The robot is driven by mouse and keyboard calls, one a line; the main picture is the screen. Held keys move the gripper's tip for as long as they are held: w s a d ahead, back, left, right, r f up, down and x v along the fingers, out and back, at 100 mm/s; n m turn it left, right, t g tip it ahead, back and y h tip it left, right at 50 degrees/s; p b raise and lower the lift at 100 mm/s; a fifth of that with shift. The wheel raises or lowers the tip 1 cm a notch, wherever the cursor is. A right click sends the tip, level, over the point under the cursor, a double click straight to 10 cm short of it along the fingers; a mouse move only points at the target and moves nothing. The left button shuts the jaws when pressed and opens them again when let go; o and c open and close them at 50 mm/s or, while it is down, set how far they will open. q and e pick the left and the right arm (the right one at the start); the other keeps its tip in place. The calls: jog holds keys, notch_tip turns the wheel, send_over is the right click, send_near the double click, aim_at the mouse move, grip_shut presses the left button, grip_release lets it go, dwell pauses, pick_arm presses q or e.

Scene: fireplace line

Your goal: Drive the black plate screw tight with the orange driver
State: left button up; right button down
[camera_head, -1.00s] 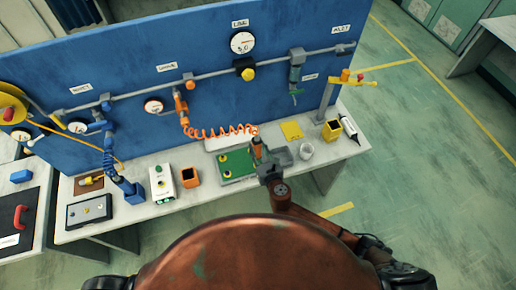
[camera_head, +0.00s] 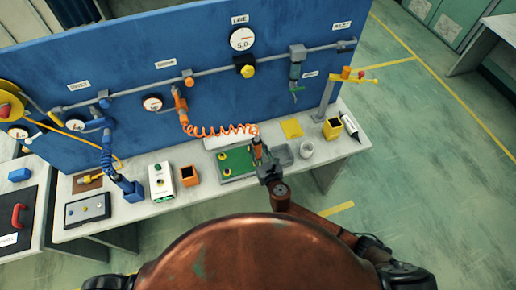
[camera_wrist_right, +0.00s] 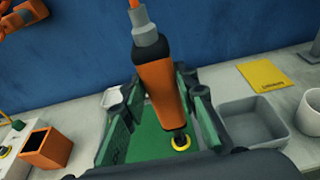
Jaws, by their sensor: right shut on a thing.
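The orange driver (camera_head: 257,148) hangs on a coiled orange hose over the bench. My right gripper (camera_head: 264,165) is shut on it. In the wrist view the driver (camera_wrist_right: 160,85) stands slightly tilted between the two green-padded fingers of the right gripper (camera_wrist_right: 158,105). Its dark tip is over a yellow ring (camera_wrist_right: 181,143) on a green board (camera_head: 236,162). The tip covers the ring's middle, so I cannot make out the black plate screw or tell whether the tip touches it. Two other yellow-ringed spots show on the board's left part. My left gripper is not in view.
A grey tray (camera_wrist_right: 252,122) sits right of the board, with a white cup (camera_head: 306,150) beyond it. An orange open box (camera_head: 189,176) and a white switch box (camera_head: 161,182) stand to the left. A blue panel (camera_head: 130,60) rises behind the bench.

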aim_at(256, 142)
jog(key=shift+f, duration=0.35)
dwell(0.4)
jog(key=shift+s+d+f, duration=0.1)
jog(key=shift+f, duration=0.35)
dwell(0.8)
jog(key=shift+r+p, duration=0.6)
jog(key=shift+r, duration=0.2)
jog(key=shift+r+p, duration=1.15)
jog(key=shift+r, duration=0.2)
